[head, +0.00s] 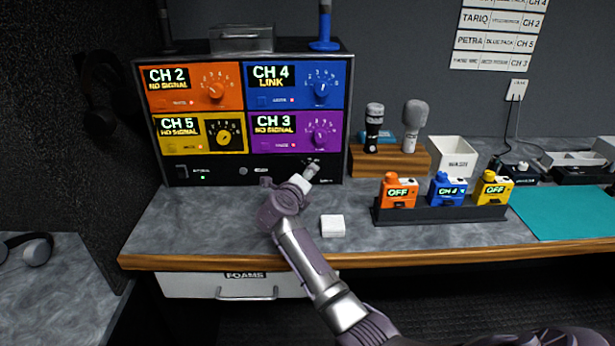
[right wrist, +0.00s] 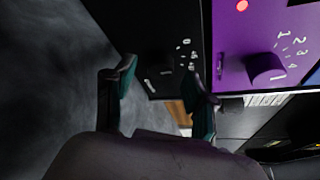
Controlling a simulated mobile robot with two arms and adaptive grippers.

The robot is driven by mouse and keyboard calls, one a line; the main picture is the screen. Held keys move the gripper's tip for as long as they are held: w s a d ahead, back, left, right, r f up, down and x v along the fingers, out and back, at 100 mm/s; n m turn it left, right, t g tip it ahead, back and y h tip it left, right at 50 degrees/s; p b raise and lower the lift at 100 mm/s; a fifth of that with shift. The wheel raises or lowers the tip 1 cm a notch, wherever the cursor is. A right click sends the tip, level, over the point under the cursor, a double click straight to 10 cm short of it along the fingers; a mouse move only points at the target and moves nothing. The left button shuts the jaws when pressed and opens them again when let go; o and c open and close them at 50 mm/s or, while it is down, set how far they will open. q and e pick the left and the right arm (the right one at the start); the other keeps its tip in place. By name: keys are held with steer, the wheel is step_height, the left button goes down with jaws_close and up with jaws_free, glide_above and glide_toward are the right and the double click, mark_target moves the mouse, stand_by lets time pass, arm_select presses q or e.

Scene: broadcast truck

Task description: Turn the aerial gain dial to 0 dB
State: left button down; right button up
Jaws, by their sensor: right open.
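The receiver rack (head: 357,110) stands at the back of the bench with a black strip along its bottom. Small white scale marks (right wrist: 187,56) show on that strip in the right wrist view, below the purple CH 3 panel in the head view. The black aerial gain dial is hard to make out there, and its setting is not readable. My right gripper (head: 306,174) is in front of the strip's right part. In the right wrist view my right gripper (right wrist: 163,86) is open and empty, its fingers pointing toward the strip. My left gripper is not in view.
The purple knob (right wrist: 265,68) sits close beside the right finger in the wrist view. A white block (head: 332,226) lies on the bench by my right arm. A wooden microphone stand (head: 390,160) and a black rack of colored packs (head: 440,215) stand right.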

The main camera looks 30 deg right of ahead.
steer(key=shift+w+d+f, duration=0.1)
steer(key=shift+w+d, duration=0.3)
steer(key=shift+d, duration=0.1)
jaws_close()
